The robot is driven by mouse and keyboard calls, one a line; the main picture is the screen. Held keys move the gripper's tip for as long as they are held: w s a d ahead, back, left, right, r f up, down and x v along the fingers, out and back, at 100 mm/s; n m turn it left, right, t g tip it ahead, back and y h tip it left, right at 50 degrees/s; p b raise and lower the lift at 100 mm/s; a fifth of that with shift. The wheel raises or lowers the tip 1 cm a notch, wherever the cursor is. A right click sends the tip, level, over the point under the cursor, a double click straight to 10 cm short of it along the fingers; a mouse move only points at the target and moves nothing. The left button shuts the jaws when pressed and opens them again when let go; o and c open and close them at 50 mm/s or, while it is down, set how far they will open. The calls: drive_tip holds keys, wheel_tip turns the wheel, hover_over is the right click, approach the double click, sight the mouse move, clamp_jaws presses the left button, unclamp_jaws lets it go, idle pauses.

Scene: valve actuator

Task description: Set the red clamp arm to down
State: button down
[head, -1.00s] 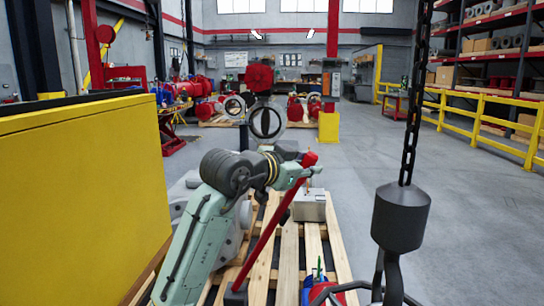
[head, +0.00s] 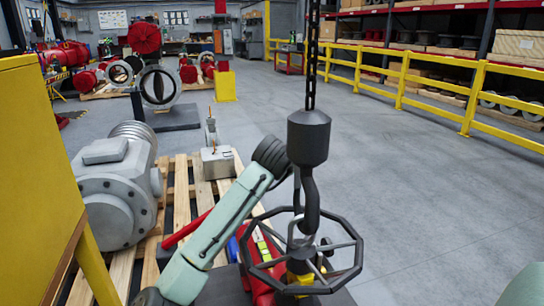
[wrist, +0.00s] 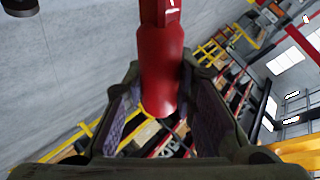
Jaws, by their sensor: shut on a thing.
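The red clamp arm (head: 187,229) is a long red bar in the head view. It slants gently up to the right from a dark base (head: 164,252) and passes behind my pale green arm. Its far end is hidden there. In the wrist view the rounded red end of the clamp arm (wrist: 162,70) sits between the two fingers of my gripper (wrist: 162,108), which is shut on it. In the head view I cannot make out my gripper behind my arm and the hanging hook.
A black hook block (head: 308,138) hangs on a chain in front of my arm, above a dark octagonal handwheel (head: 345,245). A grey motor unit (head: 115,190) and grey box (head: 217,162) stand on the wooden pallet (head: 181,185). A yellow panel (head: 35,180) is at left. Floor at right is clear.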

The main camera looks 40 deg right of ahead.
drive_tip(key=shift+d+f, duration=0.2)
drive_tip(key=shift+f, duration=0.2)
drive_tip(key=c, duration=1.3)
unclamp_jaws()
wheel_tip(320, 180, up, 10)
